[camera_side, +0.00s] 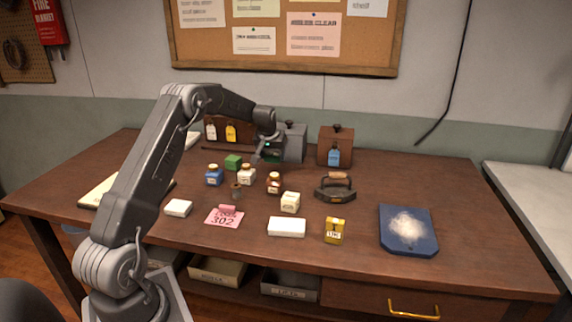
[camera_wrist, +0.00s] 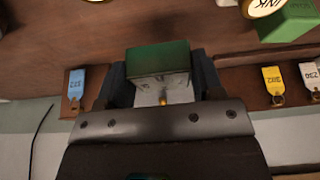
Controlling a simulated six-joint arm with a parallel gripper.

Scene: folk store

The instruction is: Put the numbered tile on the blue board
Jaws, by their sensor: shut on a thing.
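My gripper (camera_side: 262,157) is at the back of the table, in front of the grey box (camera_side: 293,143). In the wrist view its fingers (camera_wrist: 158,88) are shut on a green block-like thing (camera_wrist: 158,58); no number shows on it. A pink tile (camera_side: 223,217), with 302 on it, lies flat at the front left of the table, apart from my gripper. A small pink piece is at its back edge. The blue board (camera_side: 386,243) lies at the right, with a whitish, fuzzy patch (camera_side: 409,226) in its middle.
Brown boxes with tags (camera_side: 334,155) stand at the back. Bare table lies right of the iron.

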